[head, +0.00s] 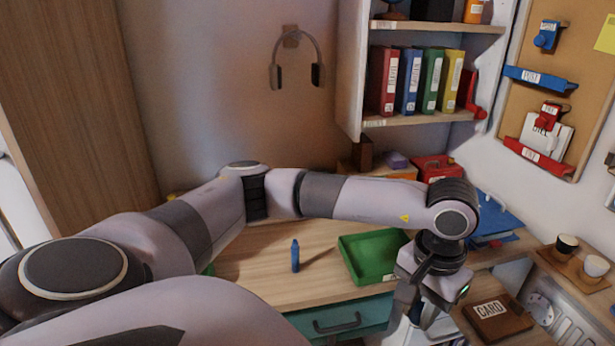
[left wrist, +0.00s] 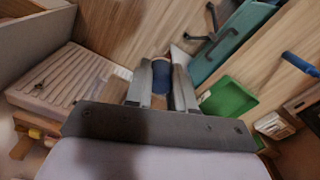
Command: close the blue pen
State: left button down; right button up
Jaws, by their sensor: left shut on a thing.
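A blue pen (head: 295,256) stands upright on the wooden desk, left of a green tray; it also shows at the right edge of the left wrist view (left wrist: 300,64). My left gripper (head: 418,316) hangs beyond the tray's right side, low near the desk's front edge, well apart from the pen. In the left wrist view my left gripper (left wrist: 161,84) is shut on a short dark blue piece (left wrist: 160,72), which looks like the pen's cap. The piece is mostly hidden by the fingers. My right gripper is not in view.
The green tray (head: 352,262) looks empty. Below it is a teal drawer front (head: 325,327) with a dark handle. A brown card book (head: 497,319) and two cups (head: 567,244) lie to the right. The desk around the pen is clear. Shelves with binders (head: 410,80) stand behind.

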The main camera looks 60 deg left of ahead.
aim_at(295, 247)
jog(key=l, duration=0.4)
jog(key=u, duration=2.6)
jog(key=l, duration=0.1)
